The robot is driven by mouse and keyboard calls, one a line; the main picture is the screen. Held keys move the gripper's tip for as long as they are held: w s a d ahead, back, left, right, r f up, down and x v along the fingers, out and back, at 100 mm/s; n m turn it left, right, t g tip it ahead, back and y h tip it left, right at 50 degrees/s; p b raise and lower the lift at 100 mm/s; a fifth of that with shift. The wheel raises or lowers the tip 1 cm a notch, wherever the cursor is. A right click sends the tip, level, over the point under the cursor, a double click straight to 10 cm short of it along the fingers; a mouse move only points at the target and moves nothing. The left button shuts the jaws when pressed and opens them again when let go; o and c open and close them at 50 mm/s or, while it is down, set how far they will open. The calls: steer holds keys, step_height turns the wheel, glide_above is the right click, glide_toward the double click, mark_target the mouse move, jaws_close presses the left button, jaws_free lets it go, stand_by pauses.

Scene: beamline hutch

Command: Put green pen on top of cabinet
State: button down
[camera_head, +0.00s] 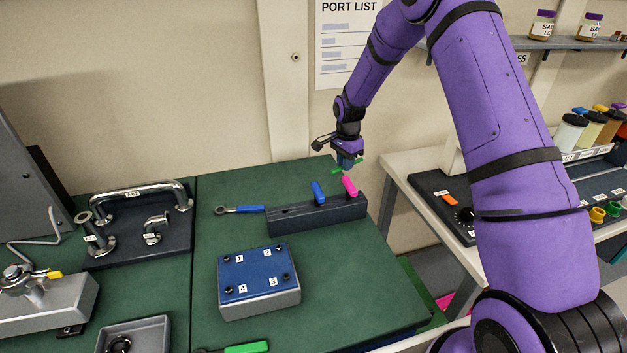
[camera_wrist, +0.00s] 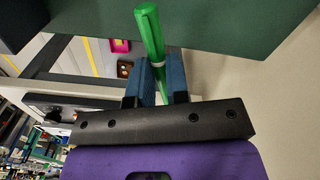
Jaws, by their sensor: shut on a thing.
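My gripper (camera_head: 347,161) is above the back right of the green bench top, near the dark block. It is shut on the green pen (camera_head: 338,170), which shows as small green bits on both sides of the fingers. In the wrist view the green pen (camera_wrist: 149,32) sticks out between the two blue finger pads (camera_wrist: 151,82), and part of it is hidden by them. No cabinet is clearly identifiable. A tall grey box (camera_head: 28,120) stands at the left edge, and I cannot tell whether it is the cabinet.
A dark block (camera_head: 316,217) holds a blue pen (camera_head: 318,192) and a pink pen (camera_head: 349,186). A blue-topped numbered box (camera_head: 258,277) stands in front. A rack with metal handles (camera_head: 138,222) lies left. A white side table (camera_head: 420,200) is right, past a gap.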

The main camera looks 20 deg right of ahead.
steer(key=a, duration=0.2)
steer(key=w+a, duration=0.1)
steer(key=a, duration=0.4)
steer(key=shift+w+a+f, duration=0.2)
steer(key=shift+a+f, duration=0.4)
steer(key=shift+f, duration=1.55)
steer(key=shift+f, duration=0.15)
steer(key=c, duration=1.1)
jaws_free()
